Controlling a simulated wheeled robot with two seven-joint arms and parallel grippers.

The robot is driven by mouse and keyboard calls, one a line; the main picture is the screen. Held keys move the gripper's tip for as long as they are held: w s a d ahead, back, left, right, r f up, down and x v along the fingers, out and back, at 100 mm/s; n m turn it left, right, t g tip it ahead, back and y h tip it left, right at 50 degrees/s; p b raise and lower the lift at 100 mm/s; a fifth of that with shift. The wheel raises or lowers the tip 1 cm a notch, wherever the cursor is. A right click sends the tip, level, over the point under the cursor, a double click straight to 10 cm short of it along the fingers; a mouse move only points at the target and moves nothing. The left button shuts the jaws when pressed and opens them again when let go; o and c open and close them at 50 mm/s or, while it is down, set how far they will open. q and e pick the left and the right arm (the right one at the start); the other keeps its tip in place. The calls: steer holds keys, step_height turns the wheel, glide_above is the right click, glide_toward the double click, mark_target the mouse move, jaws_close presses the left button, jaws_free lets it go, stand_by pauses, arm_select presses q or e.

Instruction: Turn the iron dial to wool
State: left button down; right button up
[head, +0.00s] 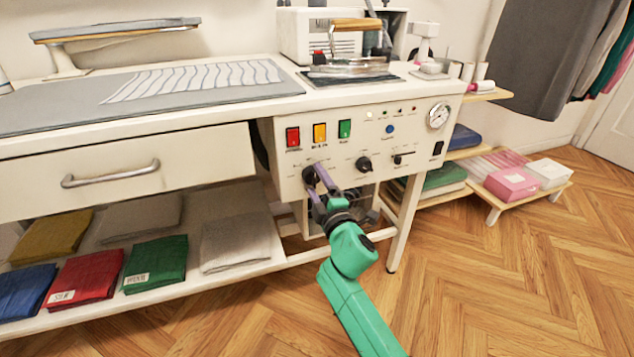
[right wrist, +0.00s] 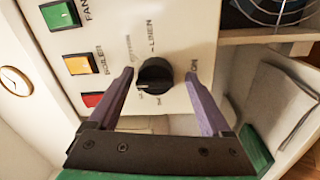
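The white control panel (head: 285,165) of the ironing table carries a round black dial (head: 309,173), partly covered by my right gripper (head: 319,175). In the right wrist view the dial (right wrist: 155,75) shows a ridged grip with a pale pointer line. "LINEN" and "ON" can be read around it; other labels are too small or hidden, and I cannot make out wool. The two purple fingers of my right gripper (right wrist: 160,76) stand open on both sides of the dial, with a visible gap on each side. My left gripper is out of view.
A second black knob (head: 363,163) sits to the right on the panel. Red (head: 293,137), yellow (head: 320,132) and green (head: 345,128) switches are above. The iron (head: 350,66) rests on top. Folded cloths lie on the lower shelf (head: 190,275).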

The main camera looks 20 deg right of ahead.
steer(key=shift+s+r, duration=0.1)
steer(key=shift+r, duration=0.05)
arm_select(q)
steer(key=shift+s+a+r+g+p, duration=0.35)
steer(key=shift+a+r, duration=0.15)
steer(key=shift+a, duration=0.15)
arm_select(e)
steer(key=s+f, duration=0.1)
steer(key=s, duration=1.3)
steer(key=shift+s+d, duration=0.15)
steer(key=shift+d, duration=0.3)
